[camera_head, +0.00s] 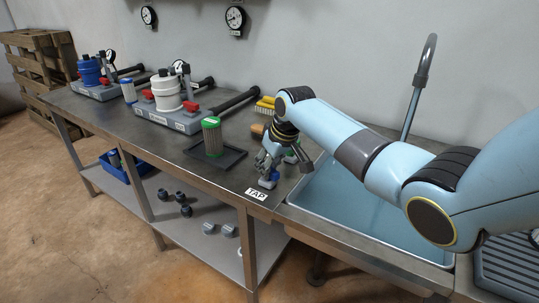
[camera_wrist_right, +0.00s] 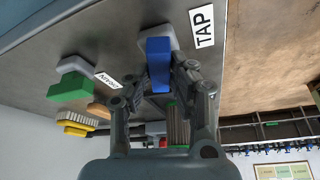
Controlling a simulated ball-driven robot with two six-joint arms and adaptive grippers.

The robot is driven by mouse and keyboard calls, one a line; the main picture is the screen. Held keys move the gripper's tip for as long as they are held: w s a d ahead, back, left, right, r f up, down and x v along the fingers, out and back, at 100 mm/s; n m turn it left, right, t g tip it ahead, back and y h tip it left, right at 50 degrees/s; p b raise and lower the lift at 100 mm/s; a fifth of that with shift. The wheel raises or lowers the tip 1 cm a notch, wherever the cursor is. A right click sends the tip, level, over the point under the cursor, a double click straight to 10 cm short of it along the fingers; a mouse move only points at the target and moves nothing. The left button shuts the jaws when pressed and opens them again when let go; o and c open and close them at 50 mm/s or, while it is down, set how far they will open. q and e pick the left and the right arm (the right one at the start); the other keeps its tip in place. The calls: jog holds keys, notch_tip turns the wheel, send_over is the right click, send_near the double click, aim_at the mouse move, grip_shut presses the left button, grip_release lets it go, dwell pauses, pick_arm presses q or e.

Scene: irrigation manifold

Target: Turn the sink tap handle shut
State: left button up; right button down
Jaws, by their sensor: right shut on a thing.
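The blue tap handle (camera_wrist_right: 158,64) sits on a grey base (camera_wrist_right: 156,37) beside a white TAP label (camera_wrist_right: 204,27) on the steel bench. In the head view the blue handle (camera_head: 273,176) shows just behind the TAP label, partly hidden by my gripper. My right gripper (camera_wrist_right: 160,78) has its fingers on both sides of the blue handle and is shut on it; it also shows in the head view (camera_head: 268,168). The sink (camera_head: 345,215) holds bluish water, under a curved grey spout (camera_head: 424,62). My left gripper is not in view.
A green handle (camera_wrist_right: 70,88) with its own label and a yellow brush (camera_wrist_right: 75,122) stand close to the gripper. A green-topped mesh filter (camera_head: 212,137) stands on a dark tray (camera_head: 232,160). Grey manifolds (camera_head: 180,119) stand further left. The bench front near the label is clear.

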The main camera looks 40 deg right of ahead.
jog(key=m+p, duration=0.1)
jog(key=m, duration=0.1)
jog(key=m+h+p, duration=0.1)
jog(key=p, duration=0.1)
jog(key=shift+a+r+m+p, duration=0.1)
jog(key=shift+r+m+p, duration=0.1)
jog(key=shift+m+p, duration=0.15)
jog(key=shift+m+g+h+p, duration=0.3)
jog(key=shift+m+h+p, duration=0.25)
jog(key=shift+m, duration=0.4)
jog(key=shift+w+a+f+m+h, duration=0.15)
jog(key=shift+m+h, duration=0.2)
jog(key=shift+m, duration=0.55)
jog(key=m, duration=0.2)
jog(key=shift+m+g+h, duration=0.3)
jog(key=shift+g+h, duration=0.1)
jog(key=shift+f+m+g+h+b, duration=0.1)
jog(key=shift+m+g+h+b, duration=0.25)
jog(key=shift+m, duration=0.75)
jog(key=shift+m+g+h+b, duration=0.15)
jog(key=shift+m+g+b, duration=0.25)
jog(key=shift+m, duration=0.7)
jog(key=c, duration=1.2)
grip_release()
